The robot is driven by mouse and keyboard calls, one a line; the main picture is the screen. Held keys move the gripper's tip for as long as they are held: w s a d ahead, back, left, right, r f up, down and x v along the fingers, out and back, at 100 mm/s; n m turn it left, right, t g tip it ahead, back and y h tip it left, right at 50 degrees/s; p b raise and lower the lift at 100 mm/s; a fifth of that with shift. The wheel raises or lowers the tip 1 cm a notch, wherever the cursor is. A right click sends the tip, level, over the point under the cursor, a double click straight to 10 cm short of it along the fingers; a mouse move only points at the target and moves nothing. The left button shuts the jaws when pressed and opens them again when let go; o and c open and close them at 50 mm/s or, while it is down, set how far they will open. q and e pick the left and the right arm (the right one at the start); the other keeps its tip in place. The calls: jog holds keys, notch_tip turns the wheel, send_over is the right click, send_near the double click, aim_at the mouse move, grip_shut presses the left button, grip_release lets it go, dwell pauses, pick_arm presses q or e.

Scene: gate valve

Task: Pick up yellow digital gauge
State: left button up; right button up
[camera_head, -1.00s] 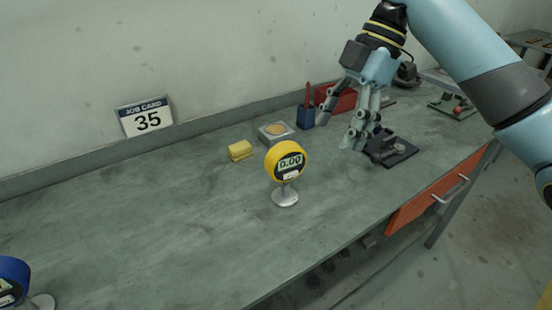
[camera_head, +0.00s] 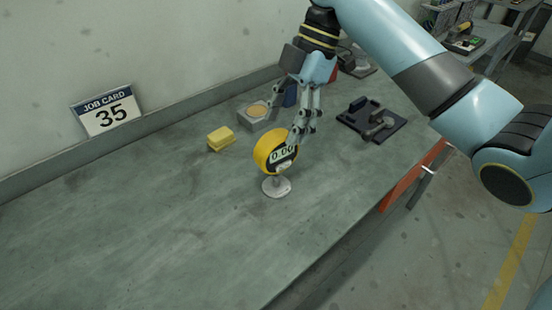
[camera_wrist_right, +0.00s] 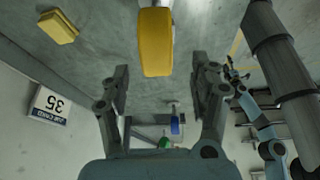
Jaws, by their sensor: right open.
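The yellow digital gauge (camera_head: 264,153) stands upright on a small round silver base on the workbench in the head view. In the right wrist view the gauge (camera_wrist_right: 156,42) shows edge-on, in line with the gap between the open fingers of the right gripper (camera_wrist_right: 161,78). The fingers are spread on either side, and I cannot tell whether one touches it.
A yellow block (camera_head: 221,139) and a grey box with a tan round top (camera_head: 254,114) stand behind the gauge. A black tray (camera_head: 372,122) holding a dark part is at the right. The job card (camera_head: 107,108) stands at the wall. The bench's left and front are clear.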

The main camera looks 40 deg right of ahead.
aim_at(278, 134)
jog(key=x, duration=0.4)
jog(key=shift+w+a+p, duration=0.2)
jog(key=shift+w+p, duration=0.05)
jog(key=shift+p, duration=0.15)
pick_arm(q)
jog(key=shift+w+r, duration=0.55)
jog(key=shift+w, duration=0.35)
pick_arm(e)
jog(key=c, duration=0.3)
pick_arm(q)
jog(key=shift+s, duration=0.3)
pick_arm(e)
grip_shut()
